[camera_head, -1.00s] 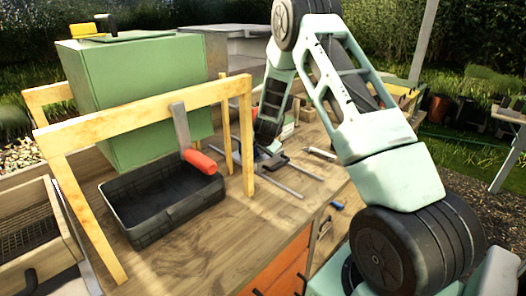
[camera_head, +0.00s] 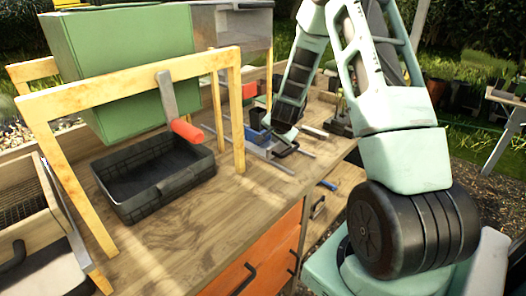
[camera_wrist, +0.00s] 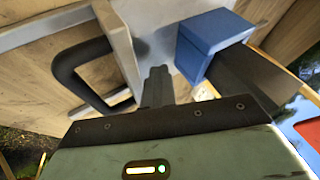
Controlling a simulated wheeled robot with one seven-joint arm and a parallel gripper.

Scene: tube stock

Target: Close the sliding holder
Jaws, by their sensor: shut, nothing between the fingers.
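What looks like the sliding holder, a grey metal piece with an upright plate (camera_wrist: 118,45), shows in the wrist view. A black bent handle (camera_wrist: 88,72) is on its left side and a blue block (camera_wrist: 212,42) on its right. My gripper (camera_wrist: 156,78) is shut and empty, with its tips close to the plate; I cannot tell whether they touch. In the head view my gripper (camera_head: 284,149) is low over the workbench, beside grey rails (camera_head: 262,155) and the small blue block (camera_head: 258,136). My arm hides part of this area, and how far the holder is open is unclear.
A wooden workbench (camera_head: 215,222) has orange drawers (camera_head: 262,262) with black handles. The front bench top is clear.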

